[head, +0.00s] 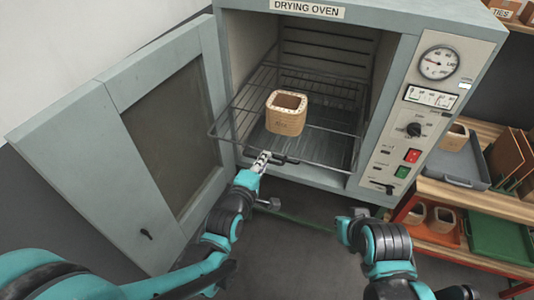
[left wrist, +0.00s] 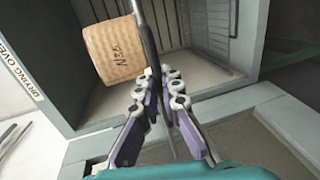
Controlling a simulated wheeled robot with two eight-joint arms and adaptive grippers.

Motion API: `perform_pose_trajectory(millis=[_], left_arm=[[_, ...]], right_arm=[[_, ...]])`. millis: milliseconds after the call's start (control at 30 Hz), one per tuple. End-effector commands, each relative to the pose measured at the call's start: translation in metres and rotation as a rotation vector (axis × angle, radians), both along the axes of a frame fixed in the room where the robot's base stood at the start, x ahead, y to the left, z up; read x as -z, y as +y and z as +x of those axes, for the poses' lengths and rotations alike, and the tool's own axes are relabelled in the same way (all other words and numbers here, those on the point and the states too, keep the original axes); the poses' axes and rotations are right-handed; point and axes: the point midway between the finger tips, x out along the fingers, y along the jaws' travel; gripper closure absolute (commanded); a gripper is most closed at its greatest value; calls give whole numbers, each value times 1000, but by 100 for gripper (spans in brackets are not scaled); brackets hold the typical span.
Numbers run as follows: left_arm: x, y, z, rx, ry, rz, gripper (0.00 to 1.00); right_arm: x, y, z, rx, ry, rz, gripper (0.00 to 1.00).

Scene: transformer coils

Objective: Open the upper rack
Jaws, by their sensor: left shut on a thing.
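The drying oven (head: 460,100) stands open. Its wire upper rack (head: 225,122) sticks out a little through the opening at the front left. A tan, square, hollow coil (head: 286,122) stands upright on the rack; its marked side also shows in the left wrist view (left wrist: 112,52). My left gripper (head: 262,160) is at the rack's front, shut on its dark handle bar (head: 287,161). In the left wrist view the fingers (left wrist: 163,95) close around that dark bar, beside the coil. My right arm shows at the lower right, but its fingers do not show.
The oven door (head: 110,125) is swung wide open to the left. Right of the oven, a wooden shelf (head: 475,198) holds a grey tray (head: 455,165), more coils, an orange tray (head: 425,232) and a green tray (head: 495,238). The floor before the oven is clear.

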Motion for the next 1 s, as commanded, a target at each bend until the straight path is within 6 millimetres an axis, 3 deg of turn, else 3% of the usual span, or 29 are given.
perform_pose_trajectory(millis=[567, 600, 667, 1000], left_arm=[[0, 2, -6, 0, 1, 0, 100], [0, 2, -6, 0, 1, 0, 87], [0, 2, -6, 0, 1, 0, 72], [-1, 2, -7, 0, 0, 0, 72]], right_arm=[[0, 0, 0, 0, 0, 0, 100], [0, 0, 0, 0, 0, 0, 100], [0, 0, 0, 0, 0, 0, 100], [0, 0, 0, 0, 0, 0, 100]])
